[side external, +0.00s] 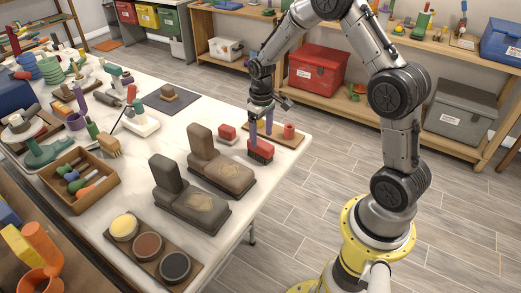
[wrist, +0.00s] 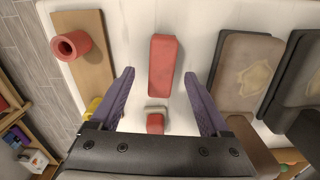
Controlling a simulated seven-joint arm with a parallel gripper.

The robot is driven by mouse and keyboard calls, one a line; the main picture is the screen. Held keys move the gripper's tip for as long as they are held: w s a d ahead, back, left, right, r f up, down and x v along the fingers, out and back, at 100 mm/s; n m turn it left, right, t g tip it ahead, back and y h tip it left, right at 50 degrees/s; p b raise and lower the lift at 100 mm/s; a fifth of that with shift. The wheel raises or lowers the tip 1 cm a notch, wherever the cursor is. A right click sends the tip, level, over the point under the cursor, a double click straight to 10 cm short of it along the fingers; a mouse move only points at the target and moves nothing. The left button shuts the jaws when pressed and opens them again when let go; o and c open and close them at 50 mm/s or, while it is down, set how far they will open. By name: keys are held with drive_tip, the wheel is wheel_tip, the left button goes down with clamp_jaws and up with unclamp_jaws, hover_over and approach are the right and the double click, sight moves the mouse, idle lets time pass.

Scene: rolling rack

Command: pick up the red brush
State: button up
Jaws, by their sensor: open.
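The red brush (side external: 261,150) lies near the right end of the white table, a red block on a dark base. In the wrist view the red brush (wrist: 162,60) is seen from above, lengthwise between the two fingers. My gripper (side external: 260,136) has purple fingers pointing down, just above the brush. In the wrist view my gripper (wrist: 159,76) is open, one finger on each side of the brush with gaps between. Whether the fingertips reach down beside it is hard to tell.
A smaller red block (side external: 227,132) with a pale part sits close to the brush. A wooden board (wrist: 92,75) with a red cylinder (wrist: 70,45) lies on the brush's other side from the brown boots (side external: 220,172). Shoe polish tins (side external: 148,246) stand farther left.

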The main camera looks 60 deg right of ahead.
sight(260, 142)
wheel_tip(260, 142, down, 5)
drive_tip(key=shift+w+a+f, duration=0.1)
drive_tip(key=shift+f, duration=0.05)
clamp_jaws()
idle(0.5)
